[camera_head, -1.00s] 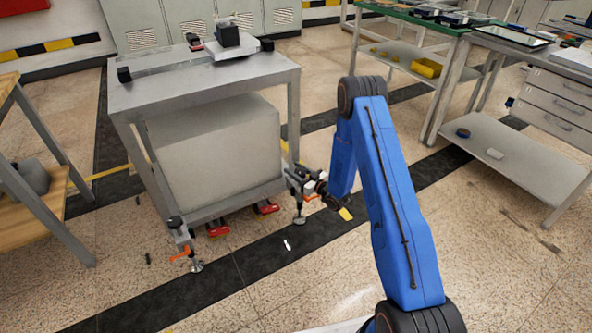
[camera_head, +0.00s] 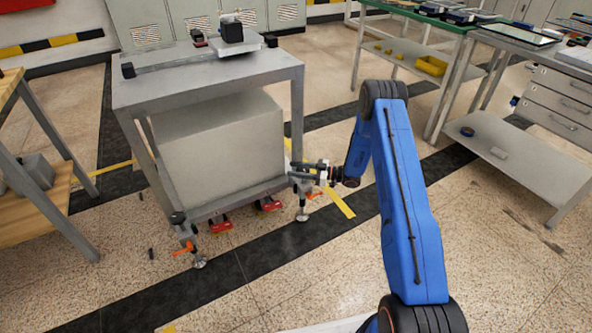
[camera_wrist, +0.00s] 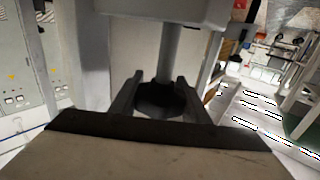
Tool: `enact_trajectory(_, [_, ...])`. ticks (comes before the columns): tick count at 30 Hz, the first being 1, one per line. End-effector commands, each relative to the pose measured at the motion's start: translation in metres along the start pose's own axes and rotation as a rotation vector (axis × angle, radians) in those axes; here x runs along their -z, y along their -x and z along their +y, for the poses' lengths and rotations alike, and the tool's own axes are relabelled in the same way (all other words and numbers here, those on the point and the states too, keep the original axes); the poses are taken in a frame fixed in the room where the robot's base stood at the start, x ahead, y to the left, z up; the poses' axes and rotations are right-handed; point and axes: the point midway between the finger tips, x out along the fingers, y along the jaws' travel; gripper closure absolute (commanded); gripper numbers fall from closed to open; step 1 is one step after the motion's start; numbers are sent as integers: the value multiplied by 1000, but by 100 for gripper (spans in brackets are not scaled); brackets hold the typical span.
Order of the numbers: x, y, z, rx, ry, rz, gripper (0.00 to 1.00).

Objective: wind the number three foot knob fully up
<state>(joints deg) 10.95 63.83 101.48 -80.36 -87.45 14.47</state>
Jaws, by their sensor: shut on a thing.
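The steel cart (camera_head: 222,82) stands on legs with screw feet. At its front right leg is a foot with a round pad (camera_head: 302,215) on the floor and an orange lever (camera_head: 316,195). My gripper (camera_head: 300,177) is at this leg, coming in from the right and roughly level. In the wrist view, a dark round knob (camera_wrist: 160,100) sits between the two fingers of my gripper (camera_wrist: 158,88), which are shut on it. A grey post rises above the knob. The front left foot (camera_head: 199,262) has a dark knob (camera_head: 177,217) and an orange lever (camera_head: 183,249). I see no number on either foot.
A large grey box (camera_head: 220,140) fills the cart's lower space. Red items (camera_head: 268,204) lie under the cart. A wooden bench (camera_head: 58,190) is at left, and a grey bench with drawers (camera_head: 510,165) at right. The floor in front is mostly clear.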

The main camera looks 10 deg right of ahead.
Motion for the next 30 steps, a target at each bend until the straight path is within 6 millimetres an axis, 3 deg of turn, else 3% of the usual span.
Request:
enact_trajectory(13, [0, 0, 0, 10, 0, 1, 80])
enact_trajectory(14, [0, 0, 0, 9, 0, 1, 53])
enact_trajectory(16, [0, 0, 0, 9, 0, 1, 39])
enact_trajectory(25, [0, 1, 0, 9, 0, 1, 39])
enact_trajectory(30, [0, 13, 1, 7, 0, 1, 39])
